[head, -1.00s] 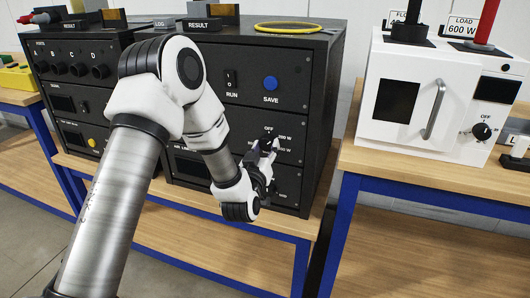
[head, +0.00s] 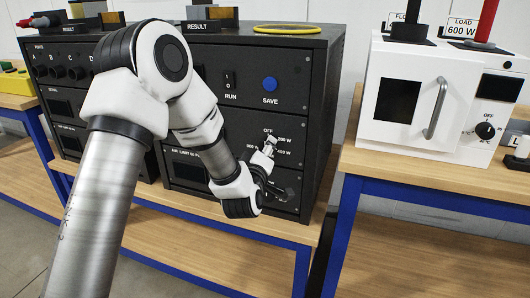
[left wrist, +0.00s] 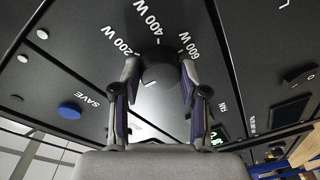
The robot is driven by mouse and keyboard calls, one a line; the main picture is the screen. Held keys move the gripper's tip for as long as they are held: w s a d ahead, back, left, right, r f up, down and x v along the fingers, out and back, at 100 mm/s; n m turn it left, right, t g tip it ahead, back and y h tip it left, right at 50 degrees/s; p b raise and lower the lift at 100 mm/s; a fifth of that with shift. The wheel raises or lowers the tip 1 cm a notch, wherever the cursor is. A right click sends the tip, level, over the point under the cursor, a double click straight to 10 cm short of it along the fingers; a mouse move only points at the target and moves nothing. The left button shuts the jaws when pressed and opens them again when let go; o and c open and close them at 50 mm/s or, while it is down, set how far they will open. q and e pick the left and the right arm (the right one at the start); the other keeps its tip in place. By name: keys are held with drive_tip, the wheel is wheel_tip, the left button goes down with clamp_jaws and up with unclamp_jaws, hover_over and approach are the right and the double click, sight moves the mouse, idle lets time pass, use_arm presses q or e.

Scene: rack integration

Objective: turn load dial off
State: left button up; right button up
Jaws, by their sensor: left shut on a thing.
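The load dial (left wrist: 159,72) is a dark round knob on the black rack's front panel, with 200 W, 400 W and 600 W printed around it. In the left wrist view it sits between my left gripper's fingertips (left wrist: 158,78), which are shut on its sides. In the head view my left gripper (head: 268,148) is at the panel and hides most of the dial. OFF, 200 W, 400 W and 600 W labels show around the fingers there. I cannot tell clearly which label the dial's pointer faces. My right gripper is not in view.
On the rack (head: 318,120) the RUN switch (head: 229,80) and blue SAVE button (head: 270,84) lie above the dial. A yellow ring (head: 287,29) lies on top. A white oven (head: 405,85) with its own dial (head: 485,130) stands on the right table.

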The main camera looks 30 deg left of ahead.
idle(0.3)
use_arm(q)
drive_tip(key=o, duration=1.2)
drive_tip(key=shift+c, duration=0.2)
drive_tip(key=v, duration=0.7)
drive_tip(key=shift+s, duration=0.25)
drive_tip(key=shift+d, duration=0.1)
